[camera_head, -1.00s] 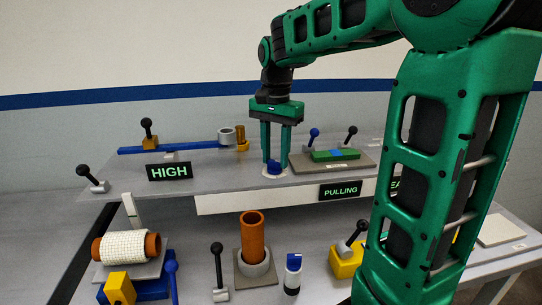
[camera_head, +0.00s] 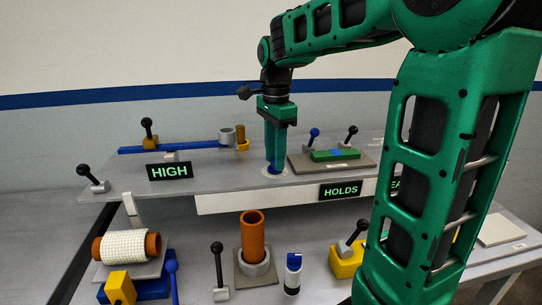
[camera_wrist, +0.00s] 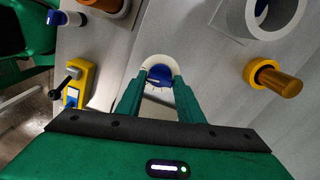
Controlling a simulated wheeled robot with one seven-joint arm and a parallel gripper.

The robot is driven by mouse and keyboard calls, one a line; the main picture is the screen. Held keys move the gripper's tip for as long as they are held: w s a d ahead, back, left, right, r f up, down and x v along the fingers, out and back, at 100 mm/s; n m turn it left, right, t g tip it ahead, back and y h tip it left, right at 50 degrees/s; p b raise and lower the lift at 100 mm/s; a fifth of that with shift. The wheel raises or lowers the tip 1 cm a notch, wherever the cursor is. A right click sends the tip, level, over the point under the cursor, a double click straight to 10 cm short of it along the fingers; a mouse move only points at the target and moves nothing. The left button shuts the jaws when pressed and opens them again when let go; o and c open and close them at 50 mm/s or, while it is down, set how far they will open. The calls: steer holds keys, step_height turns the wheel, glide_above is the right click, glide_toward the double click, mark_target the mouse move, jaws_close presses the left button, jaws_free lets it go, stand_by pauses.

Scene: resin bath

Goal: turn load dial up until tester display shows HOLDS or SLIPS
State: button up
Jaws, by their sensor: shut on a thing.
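The load dial (camera_wrist: 160,74) is a blue knob on a white round base on the raised shelf. In the head view only a bit of the dial (camera_head: 274,169) shows below my fingers. My gripper (camera_head: 275,165) points down and is shut on the dial; it also shows in the wrist view (camera_wrist: 158,85), with a finger on each side of the knob.
A green block (camera_head: 322,156) on a grey plate lies just right of my gripper, with levers behind it. Another display (camera_head: 170,171) reads HIGH at the left. An orange tube (camera_head: 253,232) stands on the lower bench. A further display is partly hidden by my arm.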

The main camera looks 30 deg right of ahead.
mark_target(273, 160)
steer(key=shift+w+r, duration=0.15)
steer(key=shift+w, duration=0.15)
steer(key=o, duration=1.1)
steer(key=shift+c, duration=0.2)
steer(key=shift+s, duration=0.1)
step_height(273, 160, up, 10)
steer(key=shift+r, duration=0.25)
